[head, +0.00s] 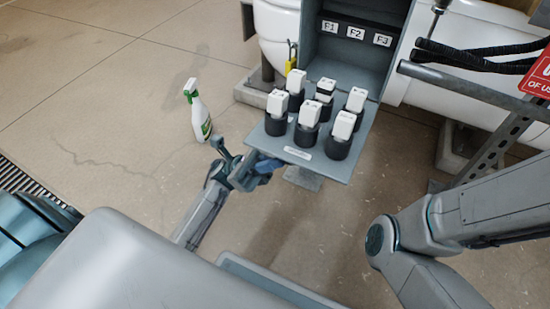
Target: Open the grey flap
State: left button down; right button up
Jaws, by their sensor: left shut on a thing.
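The grey flap (343,165) stands folded out from the front of the grey box (352,52), at the upper middle of the head view. Several black-and-white plugs (308,123) stand out from its upper face, and a small white label is near its front edge. My left gripper (252,168) is at the flap's front left corner, shut on its edge. The exact contact is hard to see. My right arm comes in from the right, but its gripper is not in view.
A white spray bottle (198,112) stands on the floor left of the flap. A yellow padlock (291,60) hangs left of the box. White pipes, a metal frame (490,150) and a red sign (538,75) are at the right.

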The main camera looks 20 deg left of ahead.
pick_arm(q)
jog(key=shift+w+t, duration=0.15)
jog(key=shift+t, duration=0.15)
jog(key=c, duration=1.5)
grip_release()
jog(key=p+v, duration=0.2)
jog(key=v, duration=0.9)
jog(key=shift+d, duration=0.1)
